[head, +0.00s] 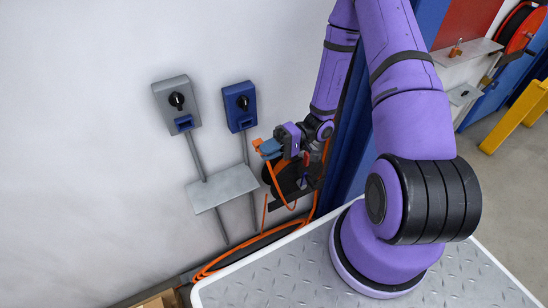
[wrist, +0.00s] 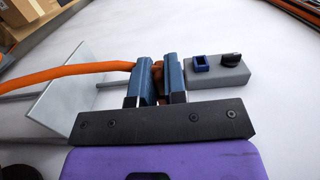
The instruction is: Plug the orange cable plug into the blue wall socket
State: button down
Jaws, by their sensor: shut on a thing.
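My gripper (head: 268,147) is shut on the orange plug (wrist: 158,76), which shows as a narrow piece between the two blue fingers. An orange cable (wrist: 85,70) runs left from it in the wrist view. In the head view the gripper is right of and below the blue wall box (head: 239,104), which has a black knob. Left of that is a grey wall box (head: 175,97) with a black knob and a blue socket (head: 184,122) at its bottom. This blue socket (wrist: 201,63) also shows in the wrist view, right of the fingers. The plug is apart from both boxes.
A grey shelf (head: 222,188) juts from the wall below the boxes, with conduits (head: 197,158) beside it. A dark cable reel (head: 284,183) hangs below my gripper. Orange cable (head: 235,253) lies along the wall's foot. A blue post (head: 352,140) stands right of the gripper.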

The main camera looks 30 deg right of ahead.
jog(key=shift+w+d+r, duration=0.15)
jog(key=shift+d, duration=0.05)
dwell(0.3)
jog(key=shift+w, duration=2.9)
jog(key=shift+w, duration=1.5)
jog(key=c, duration=1.1)
grip_release()
jog(key=shift+s, duration=0.2)
jog(key=shift+s, duration=2.85)
